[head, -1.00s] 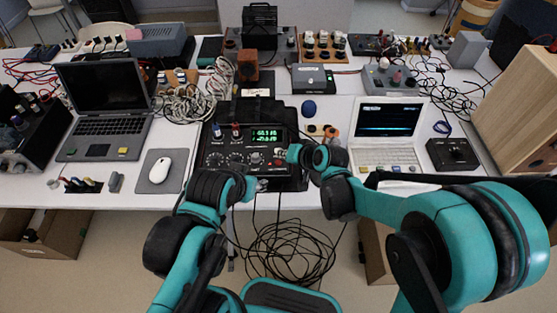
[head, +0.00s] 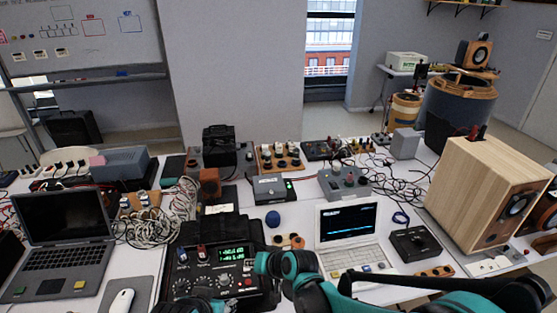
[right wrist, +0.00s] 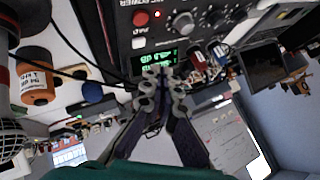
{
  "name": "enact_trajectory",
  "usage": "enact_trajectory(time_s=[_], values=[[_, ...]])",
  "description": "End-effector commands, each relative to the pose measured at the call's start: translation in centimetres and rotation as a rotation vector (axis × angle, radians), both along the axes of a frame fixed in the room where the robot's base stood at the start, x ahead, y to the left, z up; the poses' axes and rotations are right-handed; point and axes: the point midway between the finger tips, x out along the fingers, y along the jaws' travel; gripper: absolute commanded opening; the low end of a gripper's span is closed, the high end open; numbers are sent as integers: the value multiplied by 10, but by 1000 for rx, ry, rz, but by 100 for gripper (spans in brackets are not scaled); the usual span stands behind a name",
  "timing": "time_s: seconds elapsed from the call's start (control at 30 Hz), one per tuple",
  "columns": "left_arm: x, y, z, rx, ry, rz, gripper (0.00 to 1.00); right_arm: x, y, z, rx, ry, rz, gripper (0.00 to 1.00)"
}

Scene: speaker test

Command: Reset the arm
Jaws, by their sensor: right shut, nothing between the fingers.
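My right arm (head: 290,265) comes into the head view from the lower right, at the front of the table. My right gripper (right wrist: 160,76) shows clearly in the right wrist view, with its grey fingers together and nothing between them. In that view its tips are in front of a dark instrument panel (right wrist: 200,14) with a green display. The same black instrument (head: 180,262) is at the front centre of the head view. Only a teal piece of my left arm (head: 203,306) shows at the bottom edge of the head view. My left gripper is not visible.
A laptop (head: 62,218) and mouse (head: 121,300) are on the left. A white laptop (head: 348,222), black box (head: 413,244) and wooden speaker (head: 475,195) are on the right. Several cables (head: 178,205) lie among crowded devices.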

Motion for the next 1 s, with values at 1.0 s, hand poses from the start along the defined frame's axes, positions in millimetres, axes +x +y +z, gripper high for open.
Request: enact_trajectory(time_s=[1.0], values=[[0,0,0,0,0,0,44,-165,-309,76,-522,-69,-283,0]])
